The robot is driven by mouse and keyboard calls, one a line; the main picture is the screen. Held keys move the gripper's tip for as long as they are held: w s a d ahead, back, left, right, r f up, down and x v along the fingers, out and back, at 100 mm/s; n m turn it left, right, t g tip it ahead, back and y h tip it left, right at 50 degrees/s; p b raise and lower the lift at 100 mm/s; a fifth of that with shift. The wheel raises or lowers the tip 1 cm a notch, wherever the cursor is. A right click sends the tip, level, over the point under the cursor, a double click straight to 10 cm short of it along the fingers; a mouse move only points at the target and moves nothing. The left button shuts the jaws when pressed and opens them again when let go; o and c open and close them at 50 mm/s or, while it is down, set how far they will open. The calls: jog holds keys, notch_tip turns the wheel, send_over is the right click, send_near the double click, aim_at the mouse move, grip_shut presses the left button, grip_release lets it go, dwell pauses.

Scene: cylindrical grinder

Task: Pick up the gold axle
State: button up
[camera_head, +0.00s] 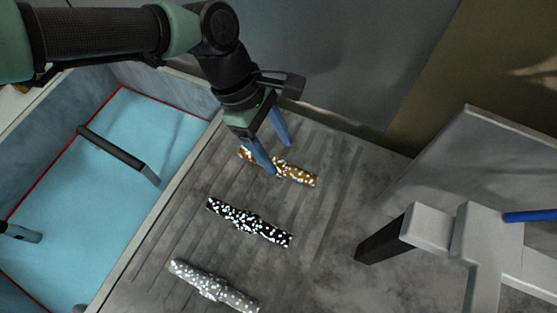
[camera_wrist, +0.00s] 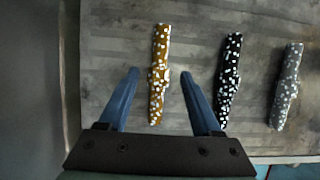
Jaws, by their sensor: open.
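The gold axle (camera_head: 297,174) lies on the grey grooved surface, farthest back of three speckled axles in the head view. In the wrist view the gold axle (camera_wrist: 159,72) runs lengthwise, ahead of and between the two blue fingers. My gripper (camera_head: 281,157) is open and empty, above the axle's left part. In the wrist view my gripper (camera_wrist: 159,72) has a wide gap, with the axle nearer the middle. One finger hides a bit of the axle in the head view. Whether the fingertips reach down to axle height is unclear.
A black axle (camera_head: 249,222) and a grey axle (camera_head: 213,286) lie nearby on the same surface. A blue-floored tray (camera_head: 105,180) with a dark handle (camera_head: 112,150) is at left. A grey machine part (camera_head: 440,230) stands at right. A grey wall is behind.

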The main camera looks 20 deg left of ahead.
aim_at(287, 168)
jog(key=shift+p+x, duration=0.3)
jog(key=shift+x, duration=2.5)
grip_shut()
